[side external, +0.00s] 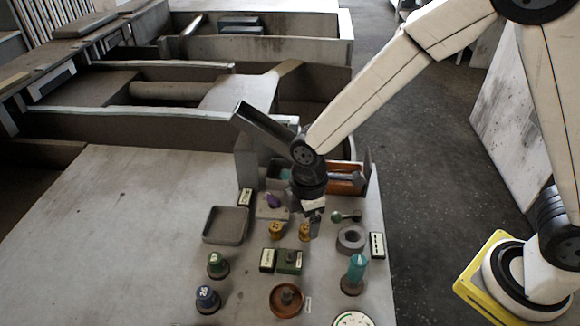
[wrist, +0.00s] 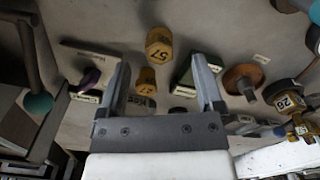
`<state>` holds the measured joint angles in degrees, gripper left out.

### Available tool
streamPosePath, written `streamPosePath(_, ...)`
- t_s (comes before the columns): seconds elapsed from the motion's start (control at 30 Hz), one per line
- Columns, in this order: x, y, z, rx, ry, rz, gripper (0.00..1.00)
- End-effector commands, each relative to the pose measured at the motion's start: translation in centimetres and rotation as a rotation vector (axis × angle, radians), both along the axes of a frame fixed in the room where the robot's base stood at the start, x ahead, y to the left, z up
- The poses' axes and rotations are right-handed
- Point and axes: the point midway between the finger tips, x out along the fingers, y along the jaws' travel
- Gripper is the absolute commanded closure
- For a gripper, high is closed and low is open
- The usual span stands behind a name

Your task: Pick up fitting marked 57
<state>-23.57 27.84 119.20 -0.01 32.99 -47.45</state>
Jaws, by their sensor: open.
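The fitting marked 57 (wrist: 158,46) is a yellow knob-shaped piece standing on the grey table. In the wrist view it lies ahead of my gripper (wrist: 160,63), roughly in line with the space between the fingers. In the side view I take it to be the left one of two yellow fittings (side external: 275,231). A smaller yellow fitting (wrist: 146,79), whose mark looks like 27, stands nearer, between the fingers in the wrist view; in the side view it is the right one (side external: 305,232). My gripper (side external: 313,224) is open and empty, pointing down close to that smaller fitting.
A green block (side external: 289,262) and a brown round dish (side external: 286,300) are nearby. A grey tray (side external: 226,226), a purple piece (side external: 273,201), a grey ring (side external: 351,239) and a teal-topped fitting (side external: 356,270) surround the area. The table's left side is clear.

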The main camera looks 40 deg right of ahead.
Motion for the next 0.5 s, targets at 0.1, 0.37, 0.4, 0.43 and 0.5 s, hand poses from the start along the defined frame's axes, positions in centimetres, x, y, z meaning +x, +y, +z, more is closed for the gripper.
streamPosePath(0.1, 0.0, 0.1, -1.3, -0.001, 0.003, 0.0, 0.15)
streamPosePath(0.37, 0.1, 0.2, -3.5, 0.0, 0.0, 0.0, 0.15)
streamPosePath(0.4, 0.1, 0.2, -3.7, 0.0, 0.0, 0.0, 0.15)
streamPosePath(0.43, 0.1, 0.2, -3.8, 0.0, 0.0, 0.0, 0.15)
streamPosePath(0.5, 0.1, 0.2, -3.9, 0.0, 0.0, 0.0, 0.15)
